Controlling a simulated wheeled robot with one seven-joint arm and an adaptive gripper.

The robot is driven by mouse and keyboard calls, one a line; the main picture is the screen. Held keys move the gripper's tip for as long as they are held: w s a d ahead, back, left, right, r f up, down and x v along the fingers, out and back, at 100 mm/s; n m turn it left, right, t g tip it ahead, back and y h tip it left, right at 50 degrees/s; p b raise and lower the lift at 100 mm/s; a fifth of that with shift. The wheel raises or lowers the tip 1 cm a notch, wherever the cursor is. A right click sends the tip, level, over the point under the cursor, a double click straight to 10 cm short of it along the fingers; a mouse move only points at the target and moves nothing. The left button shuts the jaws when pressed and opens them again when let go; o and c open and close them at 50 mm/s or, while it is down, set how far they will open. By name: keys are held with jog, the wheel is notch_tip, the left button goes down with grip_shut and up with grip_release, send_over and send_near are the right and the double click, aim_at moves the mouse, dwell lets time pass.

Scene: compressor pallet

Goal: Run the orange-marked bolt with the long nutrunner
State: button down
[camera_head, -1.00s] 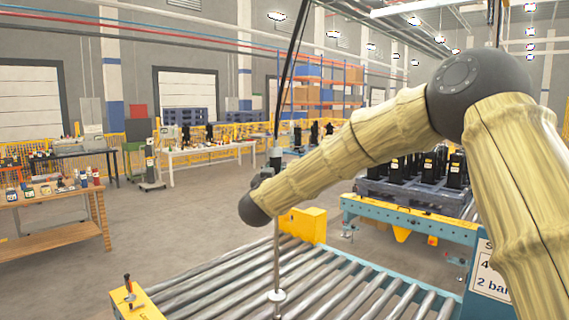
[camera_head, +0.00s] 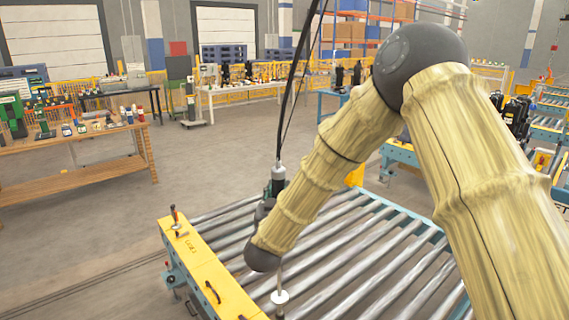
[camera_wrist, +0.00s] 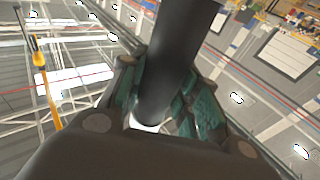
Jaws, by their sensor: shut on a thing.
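The long nutrunner has a green-and-grey body (camera_head: 278,180) hanging under a dark cable in the head view. Its thin shaft runs down to a white disc (camera_head: 280,297) over the roller conveyor. My gripper is mostly hidden behind my arm in the head view. In the wrist view, the green pads of my gripper (camera_wrist: 165,105) are shut around the dark cylindrical nutrunner body (camera_wrist: 172,55). The tool's lower end is not clear there. I cannot make out the orange-marked bolt in either view.
The roller conveyor (camera_head: 330,262) lies below, with a yellow end rail (camera_head: 205,265) bearing handles. Black compressor units (camera_head: 515,112) stand at the far right. A wooden workbench (camera_head: 85,182) is at left. Grey floor between bench and conveyor is clear.

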jog(key=shift+s+a+f+y, duration=0.2)
jog(key=shift+s+a+f, duration=0.15)
jog(key=shift+s+f, duration=0.25)
jog(key=shift+s+a+f+y, duration=0.2)
jog(key=shift+s+a+f, duration=0.1)
jog(key=shift+s+f, duration=0.3)
jog(key=shift+f+b, duration=1.95)
jog(key=shift+f, duration=0.45)
jog(key=shift+f+b, duration=1.35)
jog(key=shift+f, duration=0.45)
dwell(1.0)
jog(key=shift+r, duration=0.15)
jog(key=shift+r+p, duration=1.15)
jog(key=shift+r, duration=1.3)
